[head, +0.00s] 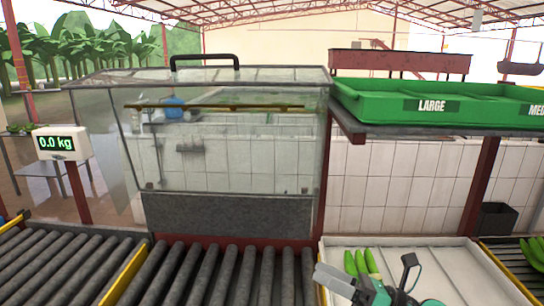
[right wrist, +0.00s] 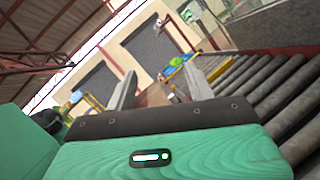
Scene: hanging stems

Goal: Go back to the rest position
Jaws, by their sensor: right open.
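My right gripper (head: 342,282) is low in the head view, over or in front of the near part of a white tray. In the right wrist view its two grey fingers (right wrist: 160,88) stand wide apart, with nothing between them. Several green bananas (head: 362,262) lie in the tray just behind the gripper. The gripper and my arm hide part of them, and I cannot tell whether they touch. My left gripper is in neither view.
Roller conveyors (head: 200,275) run along the front. A clear-walled box (head: 230,130) with a black handle stands behind them. A scale display (head: 62,143) reads 0.0 kg at left. Green crates (head: 432,107), one marked LARGE, sit on a raised shelf at right. The white tray (head: 455,268) is below.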

